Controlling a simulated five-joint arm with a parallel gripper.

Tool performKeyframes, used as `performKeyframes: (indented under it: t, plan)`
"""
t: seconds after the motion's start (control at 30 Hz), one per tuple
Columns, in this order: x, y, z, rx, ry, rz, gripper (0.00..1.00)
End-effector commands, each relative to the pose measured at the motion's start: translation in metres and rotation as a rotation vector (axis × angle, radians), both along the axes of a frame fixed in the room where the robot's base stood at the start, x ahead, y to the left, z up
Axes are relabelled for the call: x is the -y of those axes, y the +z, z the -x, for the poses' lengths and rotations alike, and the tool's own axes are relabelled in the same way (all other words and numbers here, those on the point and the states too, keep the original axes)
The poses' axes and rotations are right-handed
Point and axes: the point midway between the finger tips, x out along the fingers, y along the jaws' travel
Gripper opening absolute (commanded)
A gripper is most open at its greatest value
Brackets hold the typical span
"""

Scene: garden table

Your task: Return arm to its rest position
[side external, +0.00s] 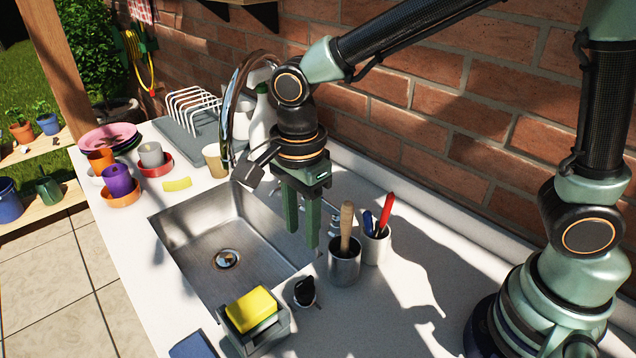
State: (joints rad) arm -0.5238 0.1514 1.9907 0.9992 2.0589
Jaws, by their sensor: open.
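My gripper (302,222) hangs from my arm, pointing down above the right edge of the sink (205,213). Its two green fingers are apart, with nothing visible between them. The arm reaches in from the right, along the brick wall. The gripper is behind and to the left of a metal cup (344,266) that has a wooden handle standing in it. Part of the faucet (240,90) is hidden behind the arm's wrist.
A white cup (377,248) with red and blue handles stands close right of the metal cup. A sponge holder (262,338) with a yellow sponge (251,309) and a small black item (305,291) are in front. The brick wall (440,90) runs behind.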

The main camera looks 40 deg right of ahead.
Motion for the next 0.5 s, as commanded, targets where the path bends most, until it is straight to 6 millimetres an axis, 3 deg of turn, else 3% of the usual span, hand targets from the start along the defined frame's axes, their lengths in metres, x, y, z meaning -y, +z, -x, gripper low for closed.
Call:
performKeyframes:
  t: [0.17, 0.5]
  plan:
    - [0.011, 0.009, -0.002, 0.025, 0.070, -0.012, 0.42]
    - [0.081, 0.054, -0.002, 0.202, 0.580, -0.004, 0.42]
